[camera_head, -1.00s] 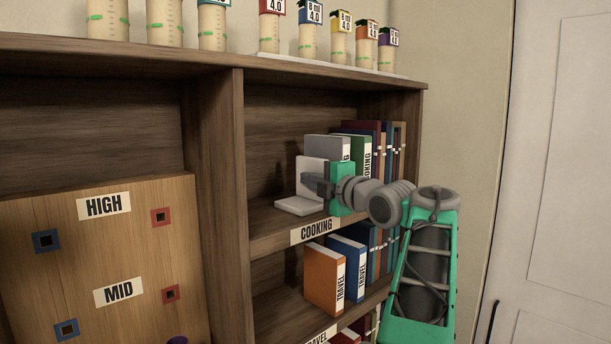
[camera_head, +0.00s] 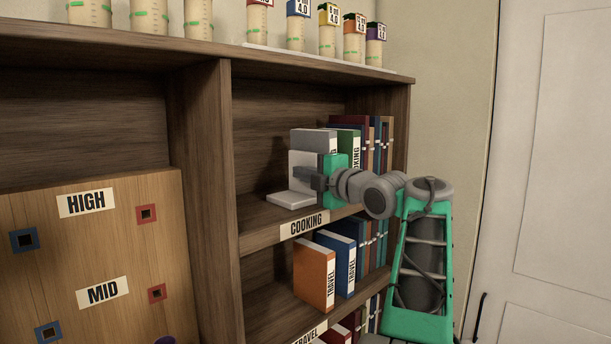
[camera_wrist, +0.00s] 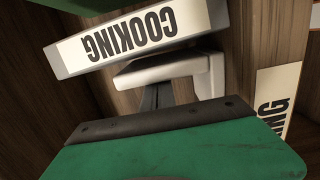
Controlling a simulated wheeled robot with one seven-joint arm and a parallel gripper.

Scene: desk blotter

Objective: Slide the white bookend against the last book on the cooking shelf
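The white bookend (camera_head: 290,199) stands upright on the cooking shelf, its foot pointing left. Its upright plate is close beside the grey cooking book (camera_head: 313,140), the leftmost book of the row; I cannot tell whether they touch. My gripper (camera_head: 312,180) is at the bookend's front, level with its upright plate. In the wrist view, the dark fingers (camera_wrist: 155,97) look closed together and reach to the white bookend (camera_wrist: 170,70), without clearly gripping it. The grey book with its COOKING label (camera_wrist: 130,40) shows beside it. The bookend's rear is hidden.
A green cooking book (camera_head: 349,142) and several darker books fill the shelf to the right. The COOKING shelf label (camera_head: 305,223) is on the front edge. Travel books (camera_head: 315,275) stand below. The shelf left of the bookend is clear, up to the wooden divider (camera_head: 208,190).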

